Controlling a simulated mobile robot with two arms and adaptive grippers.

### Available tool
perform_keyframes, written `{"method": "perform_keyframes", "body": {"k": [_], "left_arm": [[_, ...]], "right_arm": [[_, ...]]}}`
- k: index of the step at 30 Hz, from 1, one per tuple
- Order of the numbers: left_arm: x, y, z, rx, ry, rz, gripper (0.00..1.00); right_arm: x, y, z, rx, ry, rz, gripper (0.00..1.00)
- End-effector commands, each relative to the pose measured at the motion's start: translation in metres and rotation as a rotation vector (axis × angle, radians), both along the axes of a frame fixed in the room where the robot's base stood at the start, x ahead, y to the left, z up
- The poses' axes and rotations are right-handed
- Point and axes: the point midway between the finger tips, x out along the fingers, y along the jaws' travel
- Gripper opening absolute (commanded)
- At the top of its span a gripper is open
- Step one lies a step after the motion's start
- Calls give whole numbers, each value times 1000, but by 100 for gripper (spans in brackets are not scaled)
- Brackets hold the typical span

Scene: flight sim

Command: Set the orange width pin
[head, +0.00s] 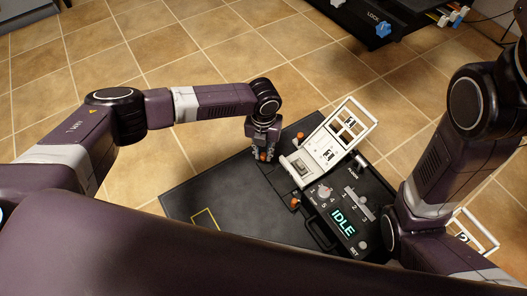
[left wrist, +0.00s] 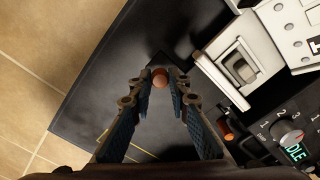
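An orange pin (head: 263,156) stands at the far edge of the black case, left of the white hinged panel. My left gripper (head: 262,152) points down over it. In the left wrist view the pin's round orange head (left wrist: 160,77) sits between the two fingertips (left wrist: 161,80), with little gap on either side. I cannot tell whether the fingers touch it. The pin's lower part is hidden. A second orange pin (head: 296,203) is by the control panel's near left corner, and it also shows in the left wrist view (left wrist: 227,132).
The black case (head: 190,197) lies on a tiled floor. Its white panel (head: 342,132) stands tilted up beside a white-framed switch (head: 302,168). The control panel has a knob (head: 325,192), a slider (head: 352,196) and an IDLE display (head: 343,221).

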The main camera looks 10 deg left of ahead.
Motion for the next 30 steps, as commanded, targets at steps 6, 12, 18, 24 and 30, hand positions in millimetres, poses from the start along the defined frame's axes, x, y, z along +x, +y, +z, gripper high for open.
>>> {"method": "perform_keyframes", "body": {"k": [6,12,18,24,30], "left_arm": [[0,0,0,0,0,0,0],[0,0,-3,1,1,1,0],[-1,0,-27,0,2,2,0],[0,0,-30,1,-1,0,0],[0,0,-30,1,-1,0,31]], "right_arm": [[0,0,0,0,0,0,40],[0,0,-1,0,0,0,40],[1,1,-2,-2,4,-1,40],[-1,1,0,-3,0,-2,40],[-4,0,0,-1,-9,-1,40]]}}
